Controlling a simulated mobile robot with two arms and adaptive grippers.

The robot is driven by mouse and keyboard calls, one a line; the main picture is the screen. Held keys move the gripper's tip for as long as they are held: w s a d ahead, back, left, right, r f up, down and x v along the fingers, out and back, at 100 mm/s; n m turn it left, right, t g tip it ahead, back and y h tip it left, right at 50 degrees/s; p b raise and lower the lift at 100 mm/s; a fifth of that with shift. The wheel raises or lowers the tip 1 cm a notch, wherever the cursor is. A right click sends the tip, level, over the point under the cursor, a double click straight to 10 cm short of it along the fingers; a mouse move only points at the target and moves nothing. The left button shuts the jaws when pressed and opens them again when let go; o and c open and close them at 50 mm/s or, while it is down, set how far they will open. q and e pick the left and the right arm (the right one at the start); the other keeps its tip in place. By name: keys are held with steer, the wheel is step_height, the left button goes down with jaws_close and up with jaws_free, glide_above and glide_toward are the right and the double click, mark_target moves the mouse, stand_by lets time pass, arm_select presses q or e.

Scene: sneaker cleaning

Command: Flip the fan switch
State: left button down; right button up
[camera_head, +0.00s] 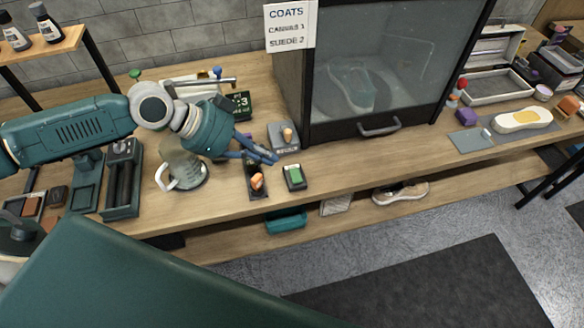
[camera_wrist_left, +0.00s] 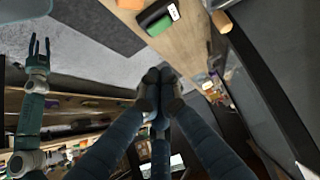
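Several small control boxes stand by the glass-fronted cabinet; no fan label is readable. A grey box with a tan knob (camera_head: 288,135) is beside the cabinet's left side. A black box with a green rocker (camera_head: 295,176) is nearer the bench's front edge and also shows in the left wrist view (camera_wrist_left: 158,18). A dark plate with an orange knob (camera_head: 257,181) lies left of it. My left gripper (camera_head: 271,158) is shut and empty, its tips between the grey and green-rocker boxes, apparently above the bench. My right gripper (camera_wrist_left: 39,46) is open and empty in the left wrist view.
The cabinet (camera_head: 292,95) has a handle (camera_head: 379,127) and a shoe inside. A glass jug (camera_head: 183,168) stands under my left forearm. Trays and a white shoe (camera_head: 522,120) are at right. Bare bench (camera_head: 345,165) lies in front of the cabinet.

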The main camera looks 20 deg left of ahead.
arm_select(q)
steer(key=shift+w+a+r, duration=0.25)
steer(key=shift+a+r, duration=0.5)
steer(key=shift+r, duration=0.15)
steer(key=p, duration=0.3)
glide_above(291, 178)
step_height(291, 178, down, 6)
steer(key=shift+d+f, duration=0.1)
steer(key=shift+f, duration=0.15)
step_height(291, 178, down, 4)
steer(key=shift+r+p, duration=0.15)
steer(key=shift+p, duration=0.4)
steer(key=shift+f, duration=0.5)
